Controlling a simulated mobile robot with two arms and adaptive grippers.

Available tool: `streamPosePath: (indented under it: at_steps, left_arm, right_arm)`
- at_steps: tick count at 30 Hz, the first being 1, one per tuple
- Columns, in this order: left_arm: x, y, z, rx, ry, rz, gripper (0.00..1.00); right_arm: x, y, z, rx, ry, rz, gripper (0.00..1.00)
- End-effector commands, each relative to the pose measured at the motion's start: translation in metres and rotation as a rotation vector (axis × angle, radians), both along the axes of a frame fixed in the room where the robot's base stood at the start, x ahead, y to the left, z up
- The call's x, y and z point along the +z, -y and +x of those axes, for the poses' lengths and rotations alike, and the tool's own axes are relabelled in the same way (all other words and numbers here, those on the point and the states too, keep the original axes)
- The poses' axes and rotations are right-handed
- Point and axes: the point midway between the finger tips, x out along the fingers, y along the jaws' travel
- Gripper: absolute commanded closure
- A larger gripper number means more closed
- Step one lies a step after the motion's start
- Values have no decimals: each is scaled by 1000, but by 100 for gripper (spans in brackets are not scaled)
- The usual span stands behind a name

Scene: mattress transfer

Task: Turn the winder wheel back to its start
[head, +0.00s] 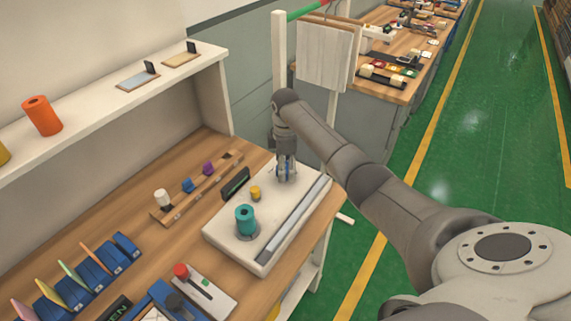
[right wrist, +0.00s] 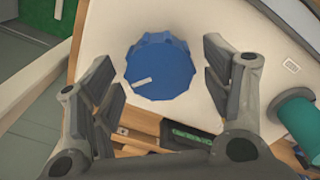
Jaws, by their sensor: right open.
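The winder wheel (right wrist: 163,62) is a blue, scalloped knob on the white winder base (head: 230,243). A white mark (right wrist: 141,83) on its face lies toward the lower left in the right wrist view. In the head view my right gripper (head: 286,178) points down over the far end of the base and mostly hides the wheel. In the right wrist view my right gripper (right wrist: 165,80) is open, with one finger on each side of the wheel. Gaps show between the fingers and the wheel. My left gripper is not in view.
A teal spool (head: 245,220) stands on the near part of the base, with a small yellow peg (head: 255,192) beside it. A dark display (head: 236,184) stands along the base's left edge. A wooden rack (head: 190,198) with small spools lies to the left.

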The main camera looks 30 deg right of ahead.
Motion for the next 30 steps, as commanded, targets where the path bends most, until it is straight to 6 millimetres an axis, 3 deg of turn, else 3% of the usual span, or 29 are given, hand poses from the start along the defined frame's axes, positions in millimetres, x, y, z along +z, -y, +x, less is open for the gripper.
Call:
streamPosePath:
  at_steps: [5, 16, 30]
  left_arm:
    - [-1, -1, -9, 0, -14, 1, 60]
    - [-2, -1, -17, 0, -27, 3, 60]
    - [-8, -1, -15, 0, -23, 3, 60]
  right_arm:
    - [0, 0, 0, 0, 0, 0, 28]
    - [0, 0, 0, 0, 0, 0, 73]
    - [-1, 1, 0, 124, 0, -2, 73]
